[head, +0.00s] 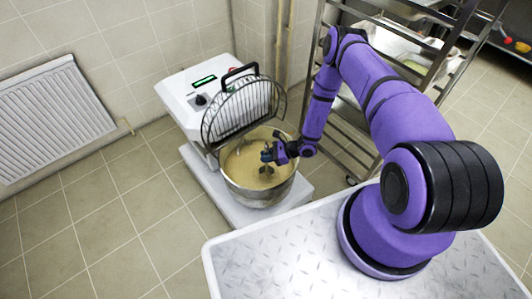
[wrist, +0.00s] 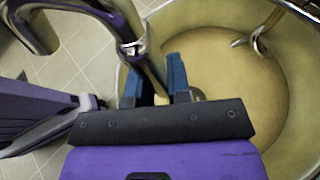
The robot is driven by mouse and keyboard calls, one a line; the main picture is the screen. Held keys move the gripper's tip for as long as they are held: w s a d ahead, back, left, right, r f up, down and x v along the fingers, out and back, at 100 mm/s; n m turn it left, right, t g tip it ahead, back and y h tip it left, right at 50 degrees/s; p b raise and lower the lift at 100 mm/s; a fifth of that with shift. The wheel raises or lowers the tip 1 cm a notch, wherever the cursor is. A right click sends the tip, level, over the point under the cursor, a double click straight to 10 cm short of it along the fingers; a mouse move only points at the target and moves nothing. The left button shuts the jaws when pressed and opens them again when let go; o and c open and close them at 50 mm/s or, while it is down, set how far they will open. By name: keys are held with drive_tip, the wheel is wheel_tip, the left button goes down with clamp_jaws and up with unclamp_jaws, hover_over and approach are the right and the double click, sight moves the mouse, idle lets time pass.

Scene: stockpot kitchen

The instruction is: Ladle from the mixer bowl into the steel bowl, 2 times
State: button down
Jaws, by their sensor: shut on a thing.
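The mixer bowl (head: 232,187) is a round metal bowl holding a tan, batter-like mass, seen in the head view under the mixer's wire guard. Its rim (wrist: 309,30) and tan contents also fill the right of the wrist view. My gripper (head: 268,154) is over the bowl's opening. In the wrist view its blue fingers (wrist: 153,78) are shut on the ladle's thin handle (wrist: 154,82). The ladle's cup is mostly hidden behind my fingers, so I cannot tell whether it holds anything. I cannot make out a separate steel bowl in either view.
The white mixer (head: 192,90) stands behind the bowl with its wire guard (head: 245,107) raised. A curved metal mixing tool (wrist: 258,42) hangs inside the bowl. A metal rack (head: 345,125) stands at the right, and a radiator (head: 50,115) at the left wall. Floor at the left is clear.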

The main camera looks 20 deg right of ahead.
sight(266, 147)
drive_tip(key=shift+f, duration=3.9)
drive_tip(key=shift+s, duration=0.1)
drive_tip(key=s+a+f+n+t, duration=0.1)
drive_tip(key=s+a+n, duration=0.1)
drive_tip(key=s, duration=0.2)
drive_tip(key=shift+d+r, duration=0.2)
drive_tip(key=shift+r, duration=10.3)
